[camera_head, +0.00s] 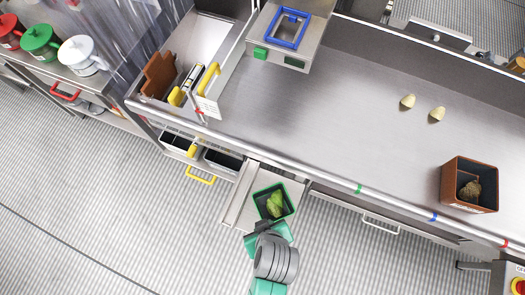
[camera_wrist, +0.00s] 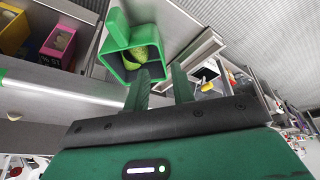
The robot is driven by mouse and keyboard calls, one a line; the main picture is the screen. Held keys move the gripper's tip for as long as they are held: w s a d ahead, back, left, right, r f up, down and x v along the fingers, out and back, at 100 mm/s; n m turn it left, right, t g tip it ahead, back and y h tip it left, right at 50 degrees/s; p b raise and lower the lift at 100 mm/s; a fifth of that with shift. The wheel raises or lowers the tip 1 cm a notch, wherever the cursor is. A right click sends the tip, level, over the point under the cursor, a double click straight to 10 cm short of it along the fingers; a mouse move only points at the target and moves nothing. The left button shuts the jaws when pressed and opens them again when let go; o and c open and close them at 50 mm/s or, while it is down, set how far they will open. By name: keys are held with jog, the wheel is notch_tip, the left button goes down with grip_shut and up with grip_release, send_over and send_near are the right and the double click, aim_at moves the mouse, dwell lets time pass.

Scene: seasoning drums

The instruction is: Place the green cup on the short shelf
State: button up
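The green cup (camera_head: 259,206) is a square, open container with leafy green contents. In the head view it appears over the right part of a small metal shelf (camera_head: 240,199) at the counter's front; its underside contact is hidden. In the wrist view the cup (camera_wrist: 112,61) is at upper left, with a green bar-like part sticking up and a pale green item inside. My gripper (camera_head: 272,226) is right at the cup's near side. In the wrist view its two dark green fingers (camera_wrist: 163,76) are apart, the left one overlapping the cup; nothing is clearly clamped between them.
A brown square container (camera_head: 448,186) stands on the counter (camera_head: 330,110) at right, with two pale pieces (camera_head: 422,108) behind. A blue-framed device (camera_head: 290,30) stands at the back. Dark bins (camera_head: 222,161) hang left of the shelf. Red, green and white lidded pots stand far left.

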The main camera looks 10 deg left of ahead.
jog(key=shift+v, duration=1.15)
jog(key=w+d+r+m+t+h, duration=0.1)
jog(key=w+r+t, duration=0.4)
jog(key=w+r, duration=0.7)
jog(key=w+d+r+m+t, duration=0.15)
jog(key=w+r+t, duration=0.5)
jog(key=r, duration=0.95)
jog(key=s+a+r+m+t, duration=0.1)
jog(key=r+t, duration=0.3)
jog(key=r, duration=1.4)
jog(key=s+a+r+m+t, duration=0.1)
jog(key=s+r+m+t, duration=0.2)
jog(key=r, duration=1.4)
jog(key=shift+r+t+h, duration=0.4)
jog(key=shift+t, duration=0.75)
